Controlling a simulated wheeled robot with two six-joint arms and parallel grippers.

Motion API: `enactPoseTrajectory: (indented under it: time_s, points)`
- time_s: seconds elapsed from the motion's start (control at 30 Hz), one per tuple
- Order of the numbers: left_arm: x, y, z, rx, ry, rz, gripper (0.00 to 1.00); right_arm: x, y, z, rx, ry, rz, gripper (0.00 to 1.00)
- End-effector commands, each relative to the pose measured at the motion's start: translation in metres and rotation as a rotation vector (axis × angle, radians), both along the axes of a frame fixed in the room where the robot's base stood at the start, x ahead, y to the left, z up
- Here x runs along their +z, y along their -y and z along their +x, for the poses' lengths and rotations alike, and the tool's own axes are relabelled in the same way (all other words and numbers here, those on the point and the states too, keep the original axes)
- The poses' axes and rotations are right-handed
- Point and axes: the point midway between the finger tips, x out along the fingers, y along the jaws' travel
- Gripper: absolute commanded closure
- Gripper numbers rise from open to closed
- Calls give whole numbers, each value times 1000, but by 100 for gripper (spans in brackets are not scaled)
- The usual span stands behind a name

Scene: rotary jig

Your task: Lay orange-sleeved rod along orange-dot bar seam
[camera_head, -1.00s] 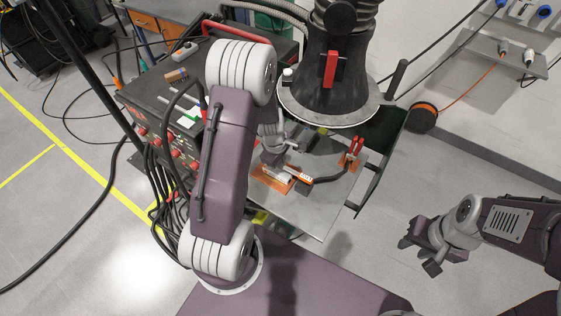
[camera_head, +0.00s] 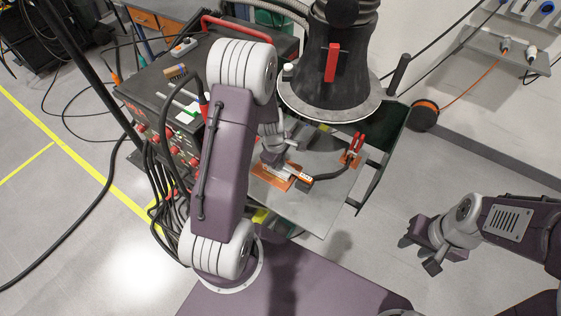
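My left gripper (camera_head: 273,157) points down over the grey work table, at the orange plate. Its fingers are small and partly hidden, so I cannot tell whether they are open or shut. The orange plate (camera_head: 263,179) carries pale metal bars (camera_head: 279,175), partly covered by the gripper. A black holder with an orange part (camera_head: 303,178) lies against the bars' right side, just right of my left gripper. I cannot make out a separate orange-sleeved rod, the orange dot or the seam. My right gripper (camera_head: 428,242) is open and empty above the floor at right.
A thick black cable (camera_head: 336,175) runs from the holder towards a red clamp (camera_head: 354,148) on the table (camera_head: 318,207). A large dark hood (camera_head: 334,70) hangs over the back. A black power box (camera_head: 153,98) with cables stands left.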

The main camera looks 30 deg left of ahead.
Motion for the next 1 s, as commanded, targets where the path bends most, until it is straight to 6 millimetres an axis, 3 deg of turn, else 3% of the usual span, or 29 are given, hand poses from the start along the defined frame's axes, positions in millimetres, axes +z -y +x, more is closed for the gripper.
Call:
enactPoseTrajectory:
  time_s: [0.4,0.43,0.5,0.53,1.0]
  points:
    - [-7,0,0,0,0,0,100,-7,0,0,0,0,0,64]
    - [-7,0,0,0,0,0,95,-6,0,0,0,0,0,64]
    - [-7,0,0,0,0,0,75,-6,0,0,0,0,0,64]
    - [-7,0,0,0,-1,0,72,-6,0,0,0,0,0,64]
    - [-6,1,-3,-1,-8,-3,72,-5,0,0,0,0,0,64]
